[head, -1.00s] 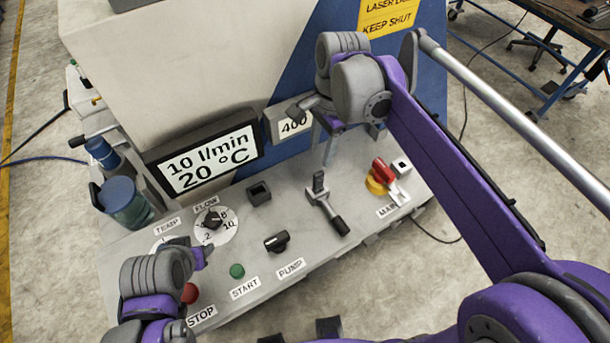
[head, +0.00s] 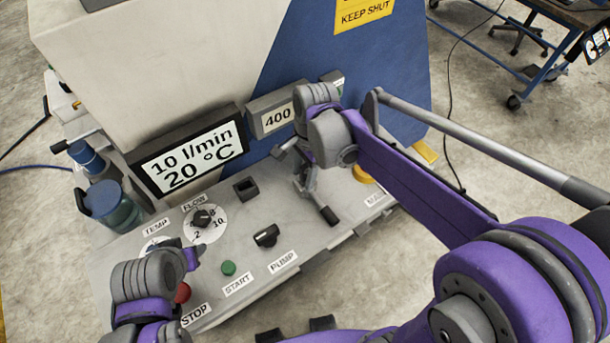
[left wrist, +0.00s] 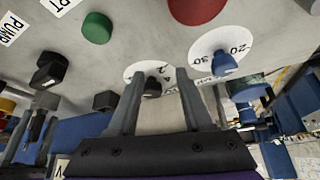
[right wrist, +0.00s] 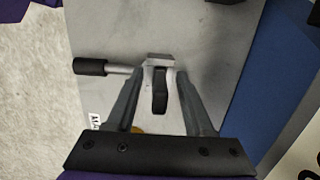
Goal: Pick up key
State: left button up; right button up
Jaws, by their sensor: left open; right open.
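I cannot tell for certain which part is the key. A grey metal fitting (head: 304,188) with a black-gripped handle (head: 328,214) sits on the panel's right half. In the right wrist view a slim dark upright tab (right wrist: 160,92) on this fitting shows between my right fingers. My right gripper (head: 298,166) is open and over the fitting; contact cannot be made out. Its fingers partly hide the fitting in the head view. My left gripper (head: 187,254) is open and empty above the panel's left part, near the FLOW dial; its fingers also show in the left wrist view (left wrist: 160,76).
The panel holds the black FLOW knob (head: 202,217), a PUMP knob (head: 266,236), a green START button (head: 228,267) and a red STOP button (head: 183,292). A display (head: 187,158) stands behind. My right arm mostly hides the yellow-based switch (head: 362,175).

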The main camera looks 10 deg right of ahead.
grip_shut()
jog(key=shift+r, duration=0.1)
dwell(0.4)
notch_tip(320, 180, up, 10)
jog(key=shift+f, duration=0.2)
jog(key=shift+r, duration=0.1)
jog(key=shift+s+d, duration=0.1)
